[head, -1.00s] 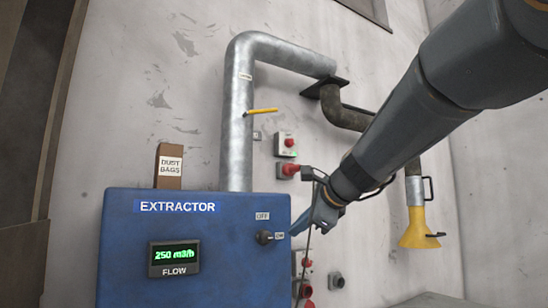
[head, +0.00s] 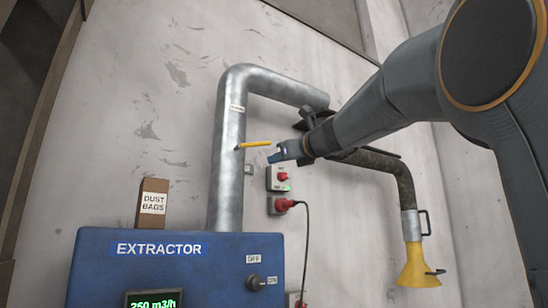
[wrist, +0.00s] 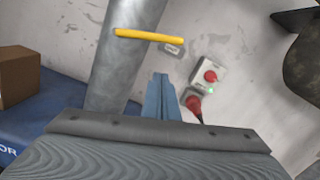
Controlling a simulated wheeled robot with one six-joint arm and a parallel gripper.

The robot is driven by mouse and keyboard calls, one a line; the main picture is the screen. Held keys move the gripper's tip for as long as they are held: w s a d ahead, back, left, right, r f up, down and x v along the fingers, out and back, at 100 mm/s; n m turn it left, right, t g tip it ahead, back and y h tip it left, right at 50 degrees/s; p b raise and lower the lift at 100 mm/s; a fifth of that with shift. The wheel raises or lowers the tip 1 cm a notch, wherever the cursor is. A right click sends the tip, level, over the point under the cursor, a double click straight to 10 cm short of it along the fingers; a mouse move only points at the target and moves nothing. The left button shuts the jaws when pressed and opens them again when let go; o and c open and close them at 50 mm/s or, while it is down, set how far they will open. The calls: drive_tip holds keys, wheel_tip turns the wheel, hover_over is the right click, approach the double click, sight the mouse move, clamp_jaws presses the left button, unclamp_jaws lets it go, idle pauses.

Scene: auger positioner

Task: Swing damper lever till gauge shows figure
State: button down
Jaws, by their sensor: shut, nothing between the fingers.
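The yellow damper lever (head: 254,145) sticks out to the right from the grey metal duct (head: 229,150), nearly level. In the wrist view the lever (wrist: 150,36) crosses the duct near the top. My gripper (head: 272,157) is shut and empty, just right of and slightly below the lever's tip in the head view. In the wrist view my blue fingers (wrist: 161,92) are together below the lever, apart from it in the picture. The flow gauge (head: 153,300) on the blue extractor reads 250 m3/h in green; its lower part is cut off.
The blue extractor box (head: 100,262) stands below the duct, with a knob (head: 255,283) marked OFF and ON. A dust bags box (head: 153,203) stands on top. A switch box (head: 278,179) and red plug (head: 283,205) are on the wall. A yellow nozzle (head: 418,268) hangs at right.

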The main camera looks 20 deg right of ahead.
drive_tip(key=shift+w+a+r+p, duration=0.35)
drive_tip(key=shift+r+p, duration=0.15)
drive_tip(key=shift+r, duration=0.15)
drive_tip(key=shift+w+a+r+p, duration=0.3)
drive_tip(key=shift+r+p, duration=0.15)
drive_tip(key=shift+r, duration=0.15)
drive_tip(key=shift+w+a+r+p, duration=0.35)
drive_tip(key=shift+r+p, duration=0.15)
drive_tip(key=shift+r, duration=0.15)
drive_tip(key=shift+a+r, duration=0.1)
drive_tip(key=shift+r, duration=0.05)
